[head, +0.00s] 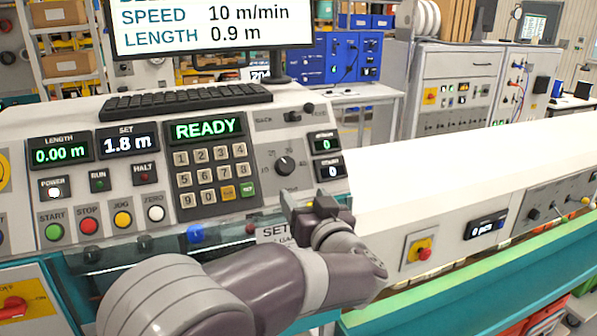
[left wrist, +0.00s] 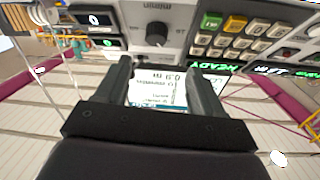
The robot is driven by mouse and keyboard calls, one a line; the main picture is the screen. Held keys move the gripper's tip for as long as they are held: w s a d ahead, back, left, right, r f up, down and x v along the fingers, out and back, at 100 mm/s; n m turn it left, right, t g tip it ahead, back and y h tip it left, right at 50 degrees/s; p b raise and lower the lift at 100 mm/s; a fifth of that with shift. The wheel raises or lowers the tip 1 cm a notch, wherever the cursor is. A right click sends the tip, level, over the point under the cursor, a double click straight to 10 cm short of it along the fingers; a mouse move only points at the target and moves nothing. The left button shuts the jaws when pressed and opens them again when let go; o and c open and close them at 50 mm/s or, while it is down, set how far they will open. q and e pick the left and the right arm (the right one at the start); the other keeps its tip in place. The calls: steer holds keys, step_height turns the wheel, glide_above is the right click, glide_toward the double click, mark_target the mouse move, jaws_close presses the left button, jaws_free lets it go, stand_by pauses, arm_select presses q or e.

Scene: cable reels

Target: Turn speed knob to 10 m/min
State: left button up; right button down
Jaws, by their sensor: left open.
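The speed knob (head: 284,165) is a round black dial on the sloping control panel, with scale marks around it. It also shows upside down in the left wrist view (left wrist: 157,34), beyond the fingertips. I cannot clearly tell where its pointer stands. The monitor (head: 210,22) reads SPEED 10 m/min and LENGTH 0.9 m. My left gripper (head: 316,204) is in front of and a little below the knob in the head view. In the left wrist view its two fingers (left wrist: 157,64) are apart, with nothing between them, and clear of the knob. My right gripper is not in view.
A number keypad (head: 213,177) and a green READY display (head: 206,130) are left of the knob. A black keyboard (head: 186,100) lies above. Coloured buttons (head: 88,226) line the panel's left. A long white machine top (head: 450,170) extends right.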

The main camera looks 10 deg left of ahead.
mark_target(288, 169)
arm_select(q)
steer(key=p+x, duration=0.3)
steer(key=x, duration=0.8)
steer(key=shift+w+r, duration=0.15)
steer(key=shift+w+p, duration=0.35)
steer(key=shift+w, duration=0.3)
steer(key=shift+a, duration=0.1)
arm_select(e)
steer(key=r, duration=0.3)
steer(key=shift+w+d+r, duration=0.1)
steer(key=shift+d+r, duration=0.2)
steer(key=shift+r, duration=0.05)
arm_select(q)
steer(key=c, duration=1.1)
